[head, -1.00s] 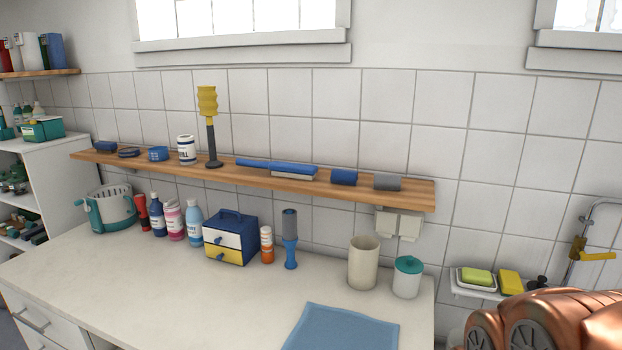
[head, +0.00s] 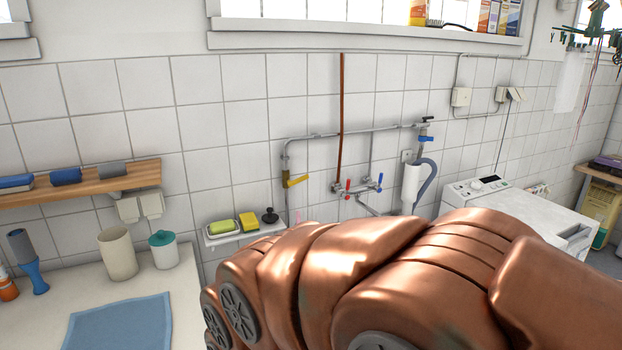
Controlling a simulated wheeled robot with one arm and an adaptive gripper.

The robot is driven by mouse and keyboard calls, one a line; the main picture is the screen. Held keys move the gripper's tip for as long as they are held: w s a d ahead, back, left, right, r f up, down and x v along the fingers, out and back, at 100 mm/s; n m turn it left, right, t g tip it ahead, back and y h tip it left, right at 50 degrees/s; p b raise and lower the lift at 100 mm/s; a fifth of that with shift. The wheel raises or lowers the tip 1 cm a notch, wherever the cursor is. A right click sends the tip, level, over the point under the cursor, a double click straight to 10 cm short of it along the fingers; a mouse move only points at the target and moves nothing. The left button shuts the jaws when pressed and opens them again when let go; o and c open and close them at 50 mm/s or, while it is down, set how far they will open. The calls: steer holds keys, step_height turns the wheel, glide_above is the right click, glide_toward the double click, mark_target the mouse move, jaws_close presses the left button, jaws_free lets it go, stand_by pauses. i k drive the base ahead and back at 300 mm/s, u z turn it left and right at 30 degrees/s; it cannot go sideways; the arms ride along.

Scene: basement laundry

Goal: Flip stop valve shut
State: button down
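Several valves show on the wall pipes in the head view. A yellow lever handle (head: 296,181) sits on the vertical pipe at the left and points right, about level. A red handle (head: 348,187) and a blue handle (head: 379,181) sit on the taps to its right. Another small blue handle (head: 425,139) is higher up, near the pipe's right end. Which one is the stop valve I cannot tell for certain. My copper-coloured arm fills the lower middle and right. My gripper is not in view, and nothing is seen touching the valves.
A small shelf (head: 222,238) with a green soap, a yellow sponge and a dark plug is left below the yellow lever. A counter (head: 190,310) with a beige cup (head: 118,254) is at left. A white washing machine (head: 530,228) stands at right.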

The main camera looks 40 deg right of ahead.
mark_target(290, 183)
steer(key=k, duration=0.75)
steer(key=z, duration=0.9)
steer(key=i, duration=0.75)
steer(key=z, duration=0.45)
steer(key=i, duration=0.75)
steer(key=u, duration=0.7)
steer(key=i, duration=0.5)
steer(key=u, duration=0.45)
